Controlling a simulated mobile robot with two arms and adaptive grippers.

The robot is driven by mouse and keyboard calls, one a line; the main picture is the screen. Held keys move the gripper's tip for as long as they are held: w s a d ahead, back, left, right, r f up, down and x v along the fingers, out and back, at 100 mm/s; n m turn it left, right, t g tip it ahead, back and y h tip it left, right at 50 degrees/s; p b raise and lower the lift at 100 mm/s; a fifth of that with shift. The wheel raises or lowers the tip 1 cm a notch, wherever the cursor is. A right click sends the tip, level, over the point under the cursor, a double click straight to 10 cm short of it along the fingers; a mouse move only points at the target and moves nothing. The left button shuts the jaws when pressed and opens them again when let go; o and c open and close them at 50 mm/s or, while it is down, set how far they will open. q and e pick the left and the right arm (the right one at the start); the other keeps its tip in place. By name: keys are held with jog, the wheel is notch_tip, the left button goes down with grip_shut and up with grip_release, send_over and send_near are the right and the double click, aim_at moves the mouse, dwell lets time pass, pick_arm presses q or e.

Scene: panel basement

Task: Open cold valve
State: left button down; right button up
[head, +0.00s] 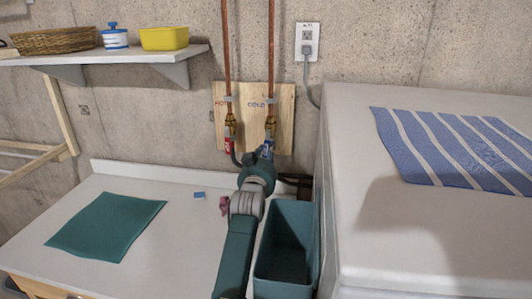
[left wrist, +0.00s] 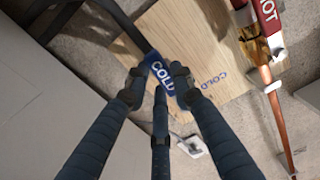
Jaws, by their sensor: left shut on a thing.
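The cold valve has a blue handle (head: 267,149) below the right copper pipe on the wooden panel (head: 285,105). In the left wrist view the blue handle marked COLD (left wrist: 162,73) lies between my fingertips. My left gripper (head: 262,158) reaches up to it from below; its fingers (left wrist: 157,84) are shut on the handle, one on each side. The gripper hides part of the valve in the head view. The red hot valve (head: 229,146) sits just to the left. My right gripper is not in view.
A teal bin (head: 306,240) stands beside my left arm. A white appliance (head: 420,240) with a striped towel (head: 450,147) fills the right. A green cloth (head: 105,226) lies on the white counter (head: 180,220). A shelf (head: 110,58) hangs upper left.

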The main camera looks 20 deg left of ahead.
pick_arm(q)
jog(key=shift+f, duration=0.1)
jog(key=c, duration=1.4)
grip_release()
jog(key=shift+c, duration=0.2)
jog(key=shift+s, duration=0.1)
jog(key=v, duration=1.2)
